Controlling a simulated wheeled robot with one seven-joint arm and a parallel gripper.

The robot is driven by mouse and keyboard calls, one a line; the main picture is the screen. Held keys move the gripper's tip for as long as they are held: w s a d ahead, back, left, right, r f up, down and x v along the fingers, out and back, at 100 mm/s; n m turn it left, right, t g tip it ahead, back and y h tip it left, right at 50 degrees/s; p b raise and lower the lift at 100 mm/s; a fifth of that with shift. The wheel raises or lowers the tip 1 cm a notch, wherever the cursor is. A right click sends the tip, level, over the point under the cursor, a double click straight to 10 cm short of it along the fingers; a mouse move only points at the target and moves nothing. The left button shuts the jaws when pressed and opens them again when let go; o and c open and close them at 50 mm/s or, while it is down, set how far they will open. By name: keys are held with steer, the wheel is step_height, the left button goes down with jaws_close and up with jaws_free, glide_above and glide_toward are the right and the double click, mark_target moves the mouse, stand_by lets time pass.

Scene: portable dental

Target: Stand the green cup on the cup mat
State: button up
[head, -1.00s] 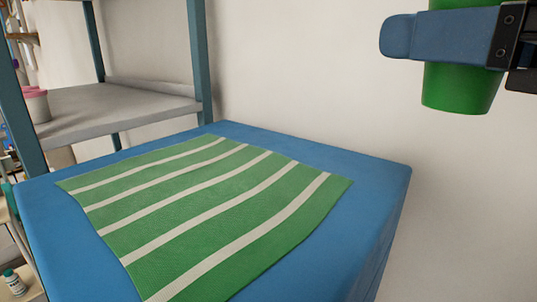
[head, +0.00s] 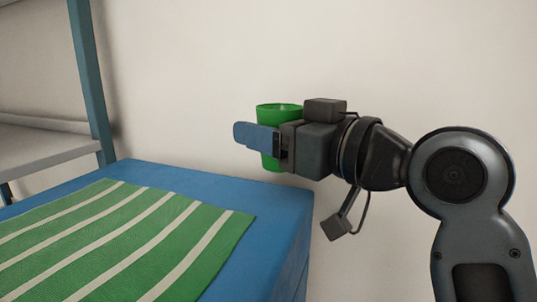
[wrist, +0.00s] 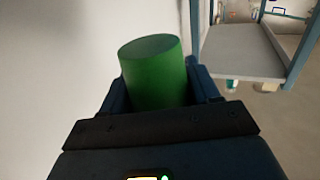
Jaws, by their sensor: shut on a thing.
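The green cup (head: 270,162) is upright in the head view, held between the blue fingers of my gripper (head: 258,138). My gripper is shut on it, reaching in from the right. The cup is above the far right part of the blue-topped surface, and to the right of the mat. In the wrist view the cup (wrist: 155,75) shows between the fingers. The cup mat (head: 130,240) is green with pale stripes and lies flat, partly cut off at the lower left of the head view.
The blue surface (head: 275,215) bears the mat, with a bare strip along its right side. A pale wall (head: 400,50) stands behind it. A shelf unit with a blue-green post (head: 90,80) stands at the left. The wrist view shows a shelf (wrist: 240,50) at the upper right.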

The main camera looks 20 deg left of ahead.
mark_target(269, 161)
steer(key=shift+w+a+f, duration=0.2)
steer(key=shift+a+f, duration=0.05)
steer(key=shift+f, duration=0.3)
steer(key=shift+f+p, duration=0.35)
steer(key=shift+f, duration=1.3)
steer(key=shift+f, duration=0.2)
steer(key=o, duration=1)
steer(key=shift+r, duration=0.15)
